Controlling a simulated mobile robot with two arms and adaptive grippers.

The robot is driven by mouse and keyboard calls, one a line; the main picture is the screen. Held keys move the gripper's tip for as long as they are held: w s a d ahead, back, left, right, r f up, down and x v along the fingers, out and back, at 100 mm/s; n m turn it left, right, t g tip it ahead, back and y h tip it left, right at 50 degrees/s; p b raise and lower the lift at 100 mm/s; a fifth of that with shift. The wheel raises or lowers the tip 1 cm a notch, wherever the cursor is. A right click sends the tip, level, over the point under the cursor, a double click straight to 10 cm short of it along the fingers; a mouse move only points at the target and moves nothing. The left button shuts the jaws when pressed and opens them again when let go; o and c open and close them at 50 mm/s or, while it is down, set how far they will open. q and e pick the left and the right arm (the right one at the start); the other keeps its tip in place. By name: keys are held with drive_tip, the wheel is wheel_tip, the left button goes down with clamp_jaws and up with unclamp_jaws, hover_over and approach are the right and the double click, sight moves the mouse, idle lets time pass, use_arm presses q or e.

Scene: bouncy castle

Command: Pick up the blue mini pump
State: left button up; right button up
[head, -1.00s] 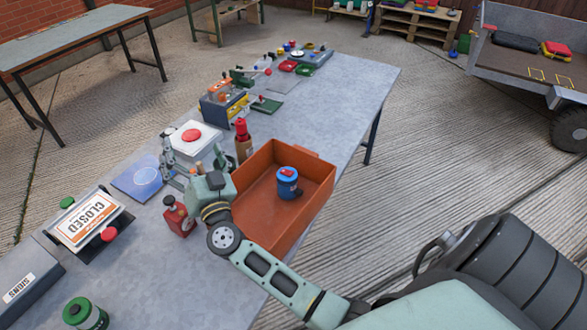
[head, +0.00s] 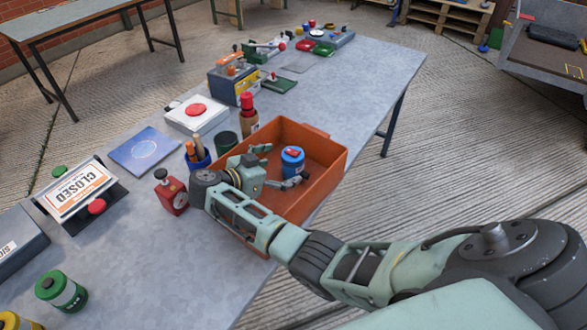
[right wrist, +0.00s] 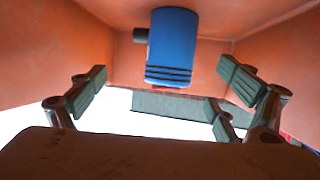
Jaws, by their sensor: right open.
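The blue mini pump (head: 292,160) stands in the orange open box (head: 337,172) on the grey table. It has a small red part on its lid. My right gripper (head: 277,167) is inside the box area with its fingers spread, just left of the pump. In the right wrist view the pump (right wrist: 172,45) appears upside down between the open fingers, a little beyond their tips. I see no contact between fingers and pump. My left gripper is not in view.
Left of the box stand a red timer-like item (head: 171,192), a blue cup with tools (head: 197,160) and a red-topped bottle (head: 248,115). A CLOSED sign (head: 77,188) lies further left. The table's far right is clear.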

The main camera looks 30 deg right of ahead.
sight(296, 163)
drive_tip(key=x, duration=0.7)
drive_tip(key=shift+w+f+p, duration=0.1)
drive_tip(key=shift+f+p, duration=0.05)
drive_tip(key=shift+p, duration=0.25)
drive_tip(key=shift+a, duration=0.1)
drive_tip(key=c, duration=2.1)
